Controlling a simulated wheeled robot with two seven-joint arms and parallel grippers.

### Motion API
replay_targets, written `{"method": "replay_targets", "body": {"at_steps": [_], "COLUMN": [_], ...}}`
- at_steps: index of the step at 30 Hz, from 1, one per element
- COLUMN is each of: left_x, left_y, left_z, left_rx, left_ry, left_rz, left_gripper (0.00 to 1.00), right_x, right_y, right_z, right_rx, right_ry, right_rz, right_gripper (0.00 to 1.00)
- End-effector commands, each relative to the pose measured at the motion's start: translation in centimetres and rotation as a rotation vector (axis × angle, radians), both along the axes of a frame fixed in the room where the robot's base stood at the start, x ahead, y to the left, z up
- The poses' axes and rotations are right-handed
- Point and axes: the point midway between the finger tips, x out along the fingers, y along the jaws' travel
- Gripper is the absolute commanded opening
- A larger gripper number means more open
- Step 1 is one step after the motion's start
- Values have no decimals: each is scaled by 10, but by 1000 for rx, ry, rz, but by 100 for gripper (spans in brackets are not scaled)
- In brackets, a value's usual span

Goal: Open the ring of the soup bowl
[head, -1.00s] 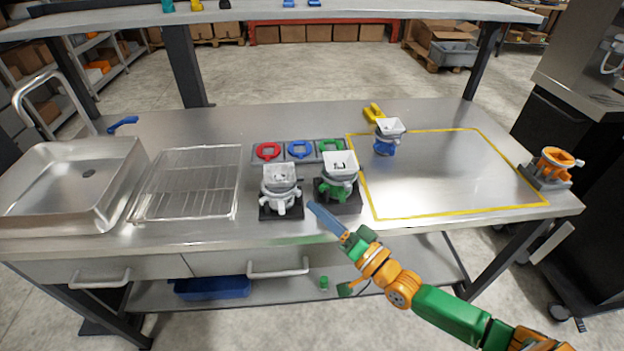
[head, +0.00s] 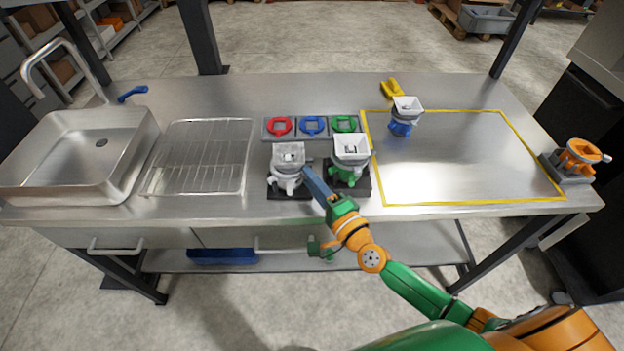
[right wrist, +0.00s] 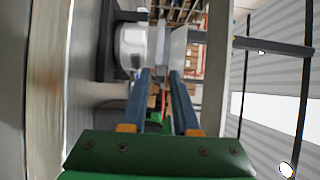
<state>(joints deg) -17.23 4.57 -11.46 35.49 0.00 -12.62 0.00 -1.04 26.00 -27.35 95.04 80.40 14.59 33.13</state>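I cannot tell for sure which thing is called the soup bowl. A white device (head: 289,166) with a square hopper on top and a ring around its body stands upright on a dark base. A similar green device (head: 350,159) with a white hopper stands to its right. My right gripper (head: 310,172) is at the right side of the white device, between the two, with its blue fingers pointing up and left. In the right wrist view my gripper (right wrist: 161,72) has its fingers apart with nothing between them. The white device (right wrist: 131,47) shows just beyond the fingertips there. My left gripper is not in view.
A blue device (head: 402,118) stands inside the yellow-outlined area, and an orange one (head: 577,157) at the right edge. Red (head: 280,126), blue (head: 312,125) and green (head: 344,123) rings lie behind. A wire rack (head: 199,158) and sink (head: 80,155) are left.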

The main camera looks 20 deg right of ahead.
Motion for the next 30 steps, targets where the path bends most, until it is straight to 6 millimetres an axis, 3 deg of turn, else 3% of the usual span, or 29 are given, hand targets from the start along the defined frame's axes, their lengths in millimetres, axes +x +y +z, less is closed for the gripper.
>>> {"method": "replay_targets", "body": {"at_steps": [1, 3, 4, 9, 15, 23, 24, 25, 30], "left_x": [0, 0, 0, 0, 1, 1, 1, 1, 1], "left_y": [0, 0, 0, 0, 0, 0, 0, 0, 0], "left_z": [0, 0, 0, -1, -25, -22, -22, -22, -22], "left_rx": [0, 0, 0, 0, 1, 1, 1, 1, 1], "left_ry": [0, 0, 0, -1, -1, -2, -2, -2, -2], "left_rz": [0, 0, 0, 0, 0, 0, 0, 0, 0], "left_gripper": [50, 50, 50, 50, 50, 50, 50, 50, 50], "right_x": [0, 0, 0, 0, 4, 3, 3, 3, 3], "right_y": [0, 0, 0, 0, -6, -6, -6, -6, -6], "right_z": [0, 0, 0, 0, -5, 0, 0, 0, 0], "right_rx": [0, 0, 0, -1, -4, -1, -1, -1, -1], "right_ry": [0, 0, 0, 0, -4, 1, 1, 1, 1], "right_rz": [0, 0, 0, 1, 83, 95, 95, 95, 94], "right_gripper": [23, 4, 0, 0, 0, 0, 18, 26, 29]}}
